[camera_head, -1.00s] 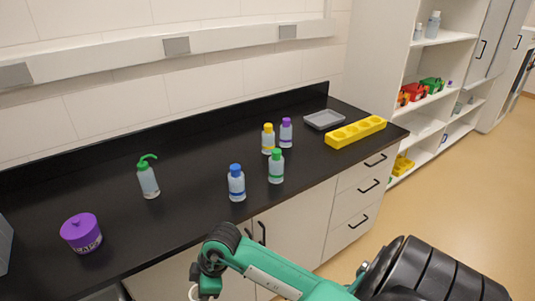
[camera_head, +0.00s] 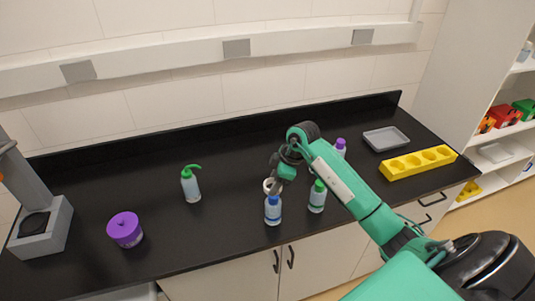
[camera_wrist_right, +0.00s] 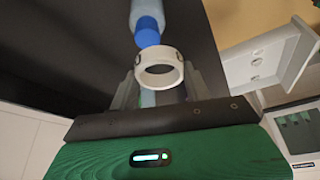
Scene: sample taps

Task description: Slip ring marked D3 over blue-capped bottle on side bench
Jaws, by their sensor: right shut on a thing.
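The blue-capped bottle (camera_head: 273,212) stands upright near the bench's front edge. Its blue cap (camera_wrist_right: 147,33) shows just beyond the ring in the right wrist view. My right gripper (camera_head: 277,186) is shut on a white ring (camera_wrist_right: 158,55), holding it by its sides. The ring also shows in the head view (camera_head: 267,185), close to the cap and slightly left of it. The ring appears beside the cap, not around it; the exact height gap is unclear. Dark marks show on the ring, but I cannot read them. My left gripper is not in view.
A green-capped bottle (camera_head: 317,197) stands just right of the blue-capped one. A purple-capped bottle (camera_head: 340,147) is partly behind my arm. A wash bottle (camera_head: 190,184), purple pot (camera_head: 125,230), grey tray (camera_head: 386,139) and yellow rack (camera_head: 418,163) stand farther off.

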